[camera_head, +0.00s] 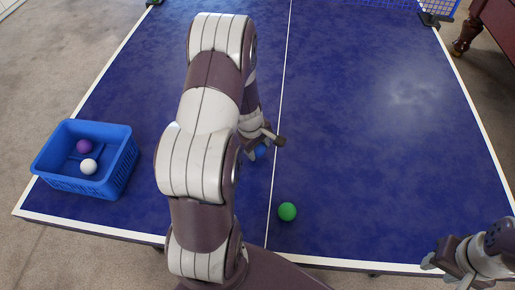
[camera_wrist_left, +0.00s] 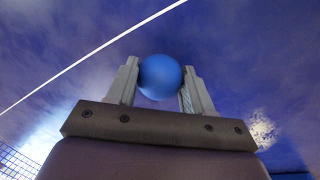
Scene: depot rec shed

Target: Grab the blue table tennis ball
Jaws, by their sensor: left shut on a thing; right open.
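The blue table tennis ball (camera_head: 261,151) shows in the head view just left of the table's white centre line, partly hidden by my left gripper (camera_head: 257,148). In the left wrist view the ball (camera_wrist_left: 160,77) sits between the two fingers of my left gripper (camera_wrist_left: 161,88), which touch it from both sides. My left gripper is shut on the ball. I cannot tell whether the ball touches the table. My right gripper (camera_head: 437,265) is at the lower right of the head view, open, with nothing seen between its fingers.
A blue basket (camera_head: 122,171) with a purple ball (camera_head: 84,146) and a white ball (camera_head: 89,166) stands at the left on the blue table (camera_head: 350,130). A green ball (camera_head: 287,211) lies near the front edge. The net (camera_head: 398,3) is at the back.

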